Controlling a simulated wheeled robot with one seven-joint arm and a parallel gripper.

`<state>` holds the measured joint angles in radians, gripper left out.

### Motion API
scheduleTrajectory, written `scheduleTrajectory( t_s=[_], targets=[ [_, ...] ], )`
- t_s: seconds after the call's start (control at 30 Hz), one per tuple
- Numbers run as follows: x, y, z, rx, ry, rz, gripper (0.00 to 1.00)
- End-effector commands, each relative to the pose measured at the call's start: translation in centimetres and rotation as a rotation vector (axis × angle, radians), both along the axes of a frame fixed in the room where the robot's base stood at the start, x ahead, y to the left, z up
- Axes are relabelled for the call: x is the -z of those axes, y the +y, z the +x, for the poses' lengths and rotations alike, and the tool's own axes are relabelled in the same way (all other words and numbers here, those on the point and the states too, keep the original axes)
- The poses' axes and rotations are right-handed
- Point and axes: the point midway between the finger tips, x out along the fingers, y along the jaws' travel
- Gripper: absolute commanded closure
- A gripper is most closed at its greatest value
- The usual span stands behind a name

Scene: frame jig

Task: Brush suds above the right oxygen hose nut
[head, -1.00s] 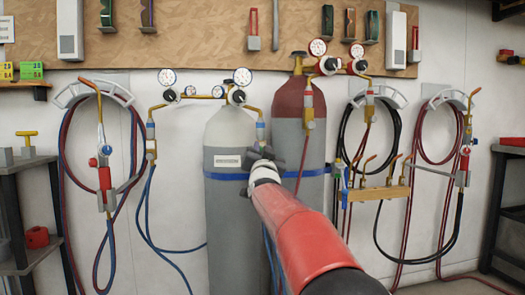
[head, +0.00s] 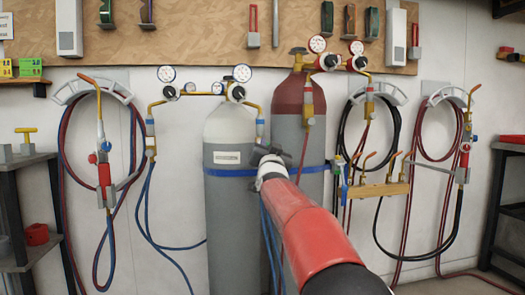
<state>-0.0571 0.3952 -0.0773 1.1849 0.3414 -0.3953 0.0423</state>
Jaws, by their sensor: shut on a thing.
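The right oxygen hose nut (head: 260,132) hangs below the right end of the oxygen regulator, by a blue-marked fitting in front of the pale-shouldered cylinder (head: 229,125). My gripper (head: 262,149) is just below that fitting, seen from behind along my red arm. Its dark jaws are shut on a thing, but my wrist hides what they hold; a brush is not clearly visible. I cannot tell whether anything touches the nut. No suds can be made out. The left oxygen hose nut (head: 151,146) shows at the left with blue hose below it.
A maroon-topped cylinder (head: 299,98) stands close on the right, with a red hose in front. A blue strap (head: 228,172) crosses the cylinders. Gauges (head: 241,73) sit above the nut. A torch rack (head: 380,189) and coiled hoses (head: 440,130) hang at the right.

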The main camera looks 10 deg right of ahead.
Motion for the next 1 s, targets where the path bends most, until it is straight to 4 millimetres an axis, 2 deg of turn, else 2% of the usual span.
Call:
scheduleTrajectory(
  t_s=[0.17, 0.37, 0.8, 1.0],
  targets=[
    [0.2, -1.5, -0.1, 0.002, -0.002, 0.000, 1.00],
    [0.0, -1.8, 0.1, -0.001, -0.001, 0.000, 1.00],
    [-0.2, 1.6, 0.1, -0.002, -0.001, 0.001, 1.00],
    [-0.1, 2.2, 0.2, 0.000, 0.000, 0.000, 1.00]
  ],
)
